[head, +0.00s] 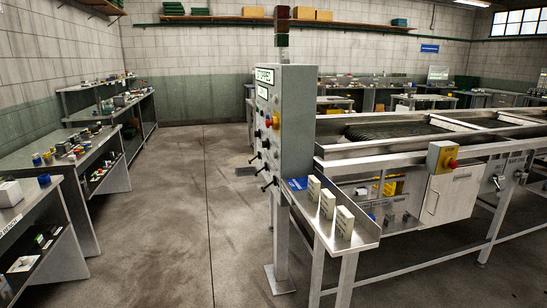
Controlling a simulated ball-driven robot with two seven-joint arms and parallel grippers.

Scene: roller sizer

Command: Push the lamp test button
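The grey control cabinet (297,125) stands on a post in the middle of the head view. Its control face is turned to the left and shows only at a steep slant. On that face are a lit green display (264,75), a red stop button on yellow (275,120), and several dark knobs and levers (268,186). I cannot tell which control is the lamp test button, as the labels are too small to read. Neither of my grippers is in view.
A shelf tray (362,232) with several cream blocks juts out right of the cabinet. The roller machine (400,150) fills the right side. Cluttered benches (68,180) line the left. The concrete floor (170,215) between benches and cabinet is clear.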

